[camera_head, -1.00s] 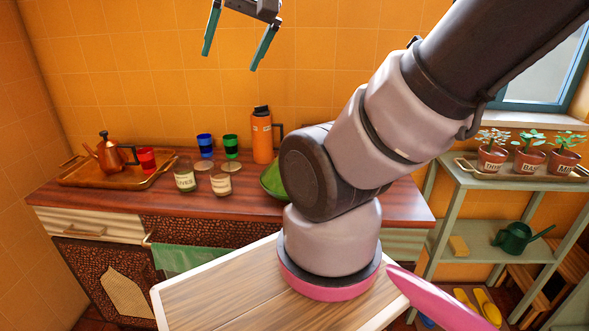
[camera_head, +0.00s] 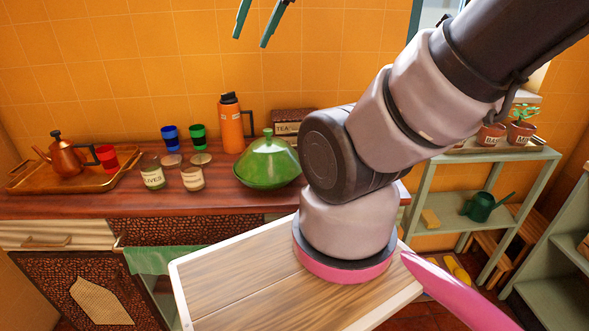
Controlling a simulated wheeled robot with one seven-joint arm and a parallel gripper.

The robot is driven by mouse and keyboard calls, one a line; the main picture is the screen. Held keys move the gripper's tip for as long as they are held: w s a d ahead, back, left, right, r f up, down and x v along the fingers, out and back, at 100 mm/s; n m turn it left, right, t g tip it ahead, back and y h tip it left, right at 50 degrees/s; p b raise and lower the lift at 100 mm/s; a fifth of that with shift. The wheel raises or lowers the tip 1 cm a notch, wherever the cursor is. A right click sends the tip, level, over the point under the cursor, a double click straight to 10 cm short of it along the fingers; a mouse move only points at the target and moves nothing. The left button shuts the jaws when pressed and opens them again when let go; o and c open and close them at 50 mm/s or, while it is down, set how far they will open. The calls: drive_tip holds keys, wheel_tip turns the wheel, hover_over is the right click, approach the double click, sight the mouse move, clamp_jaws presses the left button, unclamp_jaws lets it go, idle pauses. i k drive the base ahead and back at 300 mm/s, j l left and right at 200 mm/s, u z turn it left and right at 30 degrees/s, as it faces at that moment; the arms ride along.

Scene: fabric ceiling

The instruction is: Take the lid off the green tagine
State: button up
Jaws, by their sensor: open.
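The green tagine (camera_head: 268,165) stands on the wooden counter (camera_head: 120,206), just left of my arm in the picture. Its cone-shaped lid, with a round knob (camera_head: 268,134) on top, sits on its base. My gripper (camera_head: 252,32) is high at the top edge of the view, in front of the orange tiled wall, well above the tagine and apart from it. Its two fingers are spread with nothing between them. The gripper's upper part is cut off by the frame.
An orange flask (camera_head: 231,124) and a tea box (camera_head: 290,122) stand behind the tagine. Jars (camera_head: 192,178), blue (camera_head: 170,138) and green (camera_head: 198,137) cups and coasters stand to its left. A tray (camera_head: 30,181) with a copper teapot (camera_head: 66,158) is farther left. A shelf (camera_head: 428,185) is at right.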

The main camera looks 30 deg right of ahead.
sight(268, 160)
drive_tip(key=j+z, duration=0.25)
drive_tip(key=z, duration=0.25)
drive_tip(key=k+j+z, duration=0.1)
drive_tip(key=z, duration=0.4)
drive_tip(key=k+j+z, duration=0.1)
drive_tip(key=j+z, duration=0.2)
drive_tip(key=z, duration=0.15)
drive_tip(key=k+j, duration=0.35)
drive_tip(key=j, duration=0.15)
drive_tip(key=k+j, duration=0.4)
drive_tip(key=j, duration=0.1)
